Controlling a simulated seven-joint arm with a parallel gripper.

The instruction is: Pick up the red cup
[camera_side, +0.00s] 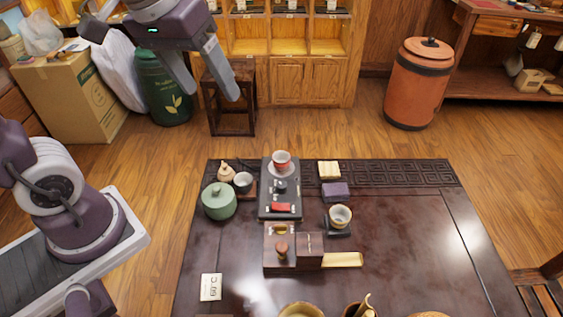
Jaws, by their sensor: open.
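My gripper (212,92) is open and empty, high up at the upper left of the view. It is well apart from the cup, and its two fingers point downward.
The table's right half (410,235) is mostly clear.

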